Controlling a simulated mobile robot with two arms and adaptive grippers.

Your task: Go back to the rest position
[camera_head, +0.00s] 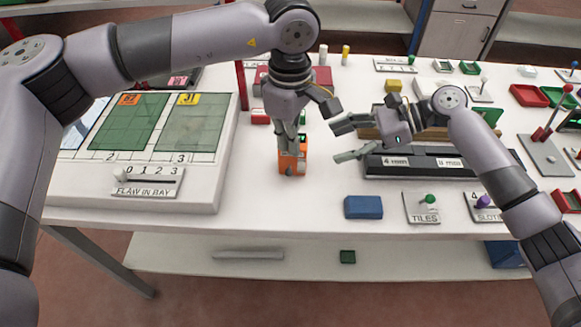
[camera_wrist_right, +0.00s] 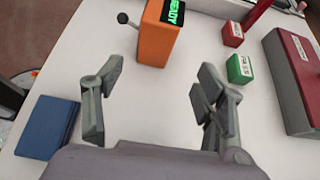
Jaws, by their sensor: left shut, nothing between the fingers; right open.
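My left gripper (camera_head: 289,140) is shut and empty. In the head view it overlaps the top of an orange box (camera_head: 293,163); I cannot tell whether they touch. My right gripper (camera_head: 343,140) is open and empty above the white table (camera_head: 310,210), its fingers pointing left toward the orange box. In the right wrist view the open fingers of the right gripper (camera_wrist_right: 160,100) have bare table between them. The orange box (camera_wrist_right: 157,40) stands beyond them, with a green READY display and a side lever.
A blue block (camera_head: 363,207) lies at the table's front edge. A large panel with green bays (camera_head: 210,190) stands at left. A dark slotted rack (camera_head: 440,164) is close to my right gripper. Labelled red (camera_wrist_right: 232,34) and green (camera_wrist_right: 239,68) blocks stand near the orange box.

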